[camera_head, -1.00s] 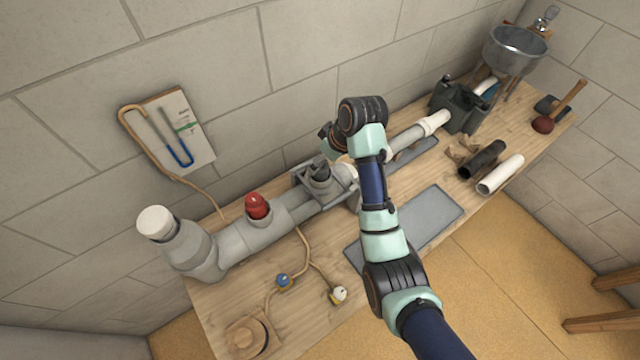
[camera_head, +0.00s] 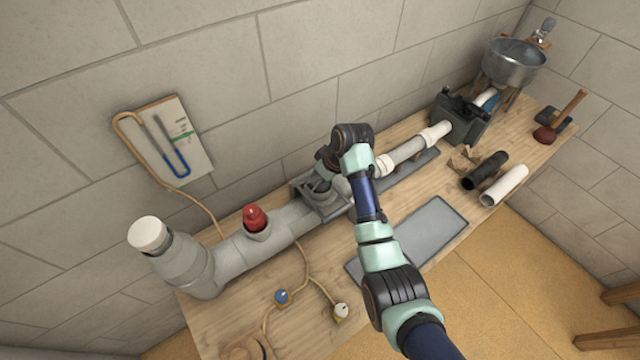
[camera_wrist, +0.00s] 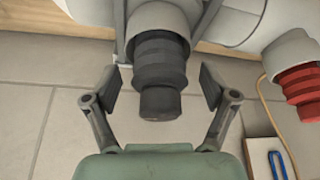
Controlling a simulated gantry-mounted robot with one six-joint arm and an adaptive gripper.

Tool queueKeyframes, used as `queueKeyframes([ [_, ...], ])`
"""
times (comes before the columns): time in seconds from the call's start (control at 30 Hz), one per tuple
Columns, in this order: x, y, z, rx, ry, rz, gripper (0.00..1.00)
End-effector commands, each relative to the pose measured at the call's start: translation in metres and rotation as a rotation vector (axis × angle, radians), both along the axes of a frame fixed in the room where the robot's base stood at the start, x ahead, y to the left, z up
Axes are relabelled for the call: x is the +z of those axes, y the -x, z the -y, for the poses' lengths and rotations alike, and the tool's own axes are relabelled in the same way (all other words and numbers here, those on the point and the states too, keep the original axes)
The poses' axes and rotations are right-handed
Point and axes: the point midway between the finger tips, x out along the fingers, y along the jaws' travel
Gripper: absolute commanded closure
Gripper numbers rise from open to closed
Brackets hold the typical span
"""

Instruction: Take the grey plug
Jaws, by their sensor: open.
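The grey plug (camera_wrist: 161,75) is a dark grey, ribbed plug seated in a grey pipe opening in the wrist view. In that view my gripper (camera_wrist: 158,88) is open, with one finger on each side of the plug. A gap shows between each finger and the plug, so neither appears to touch it. In the head view my gripper (camera_head: 322,180) is over the grey pipe fitting in the middle of the bench. My wrist hides most of the plug there.
A red plug (camera_head: 255,217) stands in the pipe to the left; it also shows in the wrist view (camera_wrist: 301,84). A white cap (camera_head: 148,234) tops the left pipe end. A grey tray (camera_head: 425,235), a black pipe (camera_head: 486,170) and a white pipe (camera_head: 505,185) lie to the right.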

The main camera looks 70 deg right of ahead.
Motion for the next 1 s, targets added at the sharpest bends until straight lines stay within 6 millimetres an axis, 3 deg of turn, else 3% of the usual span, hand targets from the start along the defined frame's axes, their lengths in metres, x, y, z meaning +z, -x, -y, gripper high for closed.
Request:
queueKeyframes([
  [0.1, 0.001, 0.000, 0.000, 0.000, 0.000, 0.000, 0.19],
  [0.6, 0.001, 0.000, 0.000, 0.000, 0.000, 0.000, 1.00],
  [0.87, 0.005, 0.000, 0.000, 0.001, 0.002, 0.002, 1.00],
  [1.0, 0.026, -0.001, 0.001, 0.001, 0.005, 0.004, 1.00],
])
